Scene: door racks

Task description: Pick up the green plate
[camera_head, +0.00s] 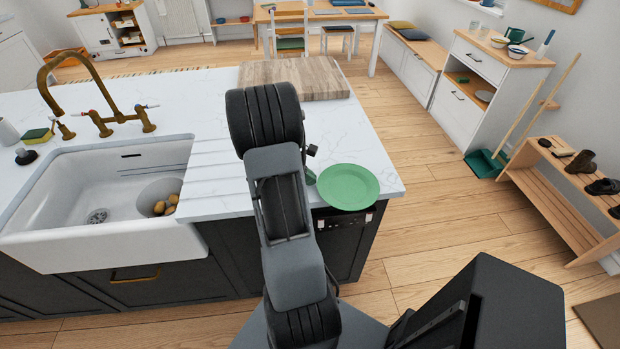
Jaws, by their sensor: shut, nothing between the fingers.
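The green plate (348,187) is round and lies face up at the near right corner of the white marble counter (372,142). Its near rim appears to reach past the counter's front edge. My arm rises from the bottom of the picture and passes just left of the plate. My gripper's fingers do not show; the end of the arm is hidden behind its own links. A small dark green piece shows between the arm and the plate's left rim; I cannot tell what it is.
A white sink (100,190) with a brass tap (75,95) is at the left, with several yellowish round items inside. A wooden board (325,77) lies behind my arm. Open wooden floor (440,230) lies right of the counter, before a shoe rack (560,205).

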